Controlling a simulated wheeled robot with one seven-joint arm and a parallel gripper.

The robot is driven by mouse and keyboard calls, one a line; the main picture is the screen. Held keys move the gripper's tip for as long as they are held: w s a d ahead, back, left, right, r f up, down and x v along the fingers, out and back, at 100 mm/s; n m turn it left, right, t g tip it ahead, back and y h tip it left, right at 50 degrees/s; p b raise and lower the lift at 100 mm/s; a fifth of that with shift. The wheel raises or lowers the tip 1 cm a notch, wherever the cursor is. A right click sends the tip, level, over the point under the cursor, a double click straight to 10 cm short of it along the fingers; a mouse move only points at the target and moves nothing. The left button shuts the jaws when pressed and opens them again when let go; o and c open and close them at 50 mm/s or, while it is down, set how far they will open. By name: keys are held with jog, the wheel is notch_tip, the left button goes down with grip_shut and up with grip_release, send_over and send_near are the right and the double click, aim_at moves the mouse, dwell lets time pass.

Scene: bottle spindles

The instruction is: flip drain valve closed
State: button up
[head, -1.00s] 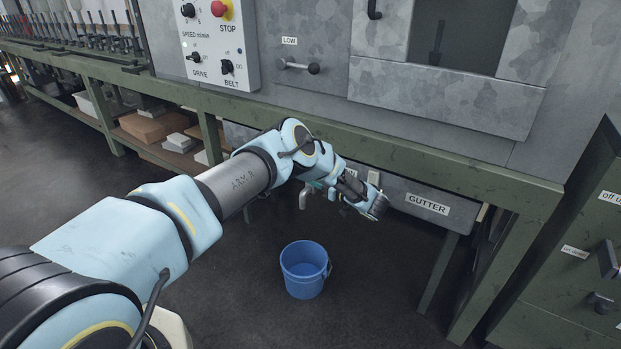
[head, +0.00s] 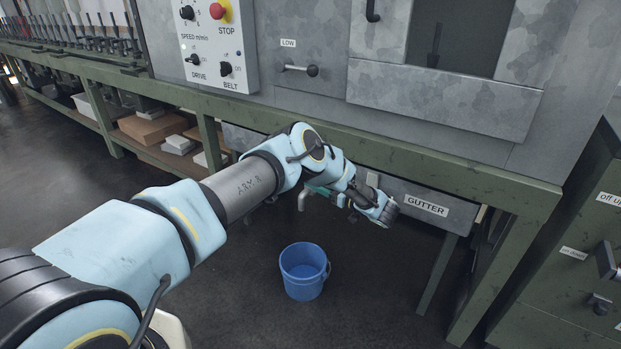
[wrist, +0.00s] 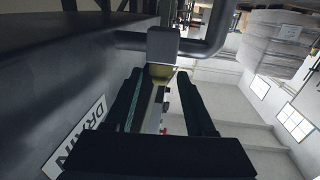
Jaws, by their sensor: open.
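The drain valve shows in the wrist view as a grey block on a bent pipe (wrist: 165,42), with a brass-coloured part (wrist: 160,75) below it. My gripper (wrist: 163,78) is open, its two black fingers on either side of the view below the pipe. The brass part appears between the fingertips; I cannot tell whether they touch it. A thin teal strip (wrist: 136,103) runs along the left finger, perhaps the lever. In the head view a grey spout (head: 303,200) and a teal part (head: 318,190) show beneath the trough; my wrist hides much of the valve.
The grey trough (head: 455,207) labelled GUTTER hangs under the green bench frame (head: 440,160). A blue bucket (head: 304,272) stands on the floor below the spout. A DRAIN label (wrist: 75,140) lies close to the left of my gripper. Open floor surrounds the bucket.

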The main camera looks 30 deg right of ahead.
jog(key=v, duration=0.7)
jog(key=shift+s, duration=0.1)
